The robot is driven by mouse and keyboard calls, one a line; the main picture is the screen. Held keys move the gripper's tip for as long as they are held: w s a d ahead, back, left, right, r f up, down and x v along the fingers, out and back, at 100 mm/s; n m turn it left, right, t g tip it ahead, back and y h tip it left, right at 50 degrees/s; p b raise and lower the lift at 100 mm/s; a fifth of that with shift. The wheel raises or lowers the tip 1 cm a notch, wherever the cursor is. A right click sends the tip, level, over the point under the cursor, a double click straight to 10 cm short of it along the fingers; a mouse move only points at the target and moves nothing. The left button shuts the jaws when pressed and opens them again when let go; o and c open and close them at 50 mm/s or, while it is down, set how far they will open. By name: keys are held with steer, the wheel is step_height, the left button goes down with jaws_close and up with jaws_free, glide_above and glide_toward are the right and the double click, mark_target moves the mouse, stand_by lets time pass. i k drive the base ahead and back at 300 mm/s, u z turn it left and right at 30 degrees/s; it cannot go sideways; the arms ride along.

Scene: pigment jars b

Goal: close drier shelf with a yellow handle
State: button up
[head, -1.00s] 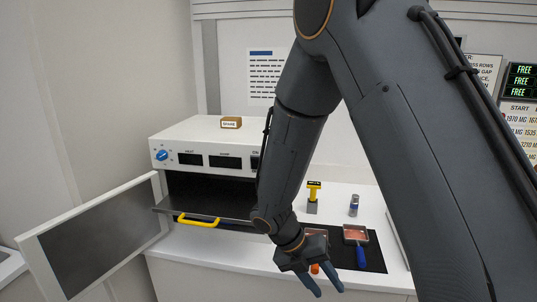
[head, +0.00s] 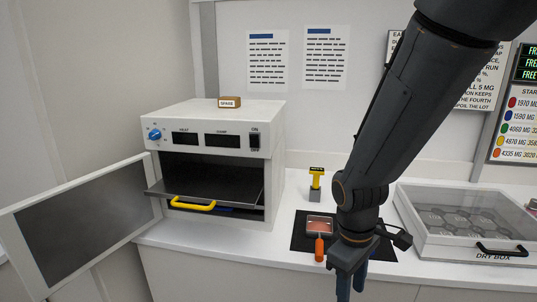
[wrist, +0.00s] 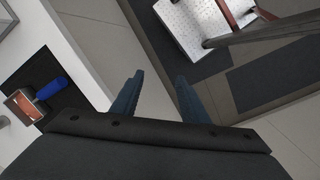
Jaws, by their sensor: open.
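The white drier (head: 214,125) stands on the counter at left in the head view, its door (head: 85,225) swung open to the left. A dark shelf (head: 205,186) with a yellow handle (head: 193,205) sticks out of the front of its opening. My gripper (head: 352,285) points down near the counter's front edge, right of the drier and apart from the handle. In the wrist view my gripper (wrist: 157,97) is open, with nothing between its fingers and floor beyond them. The shelf and handle are not in the wrist view.
A black mat (head: 302,240) holds a pan with an orange handle (head: 320,248); a blue-handled pan (wrist: 50,88) shows in the wrist view. A dry box (head: 470,225) is at right. The open door flanks the drier's left.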

mark_target(236, 186)
steer(key=u, duration=0.05)
steer(key=i, duration=0.3)
steer(key=u, duration=0.85)
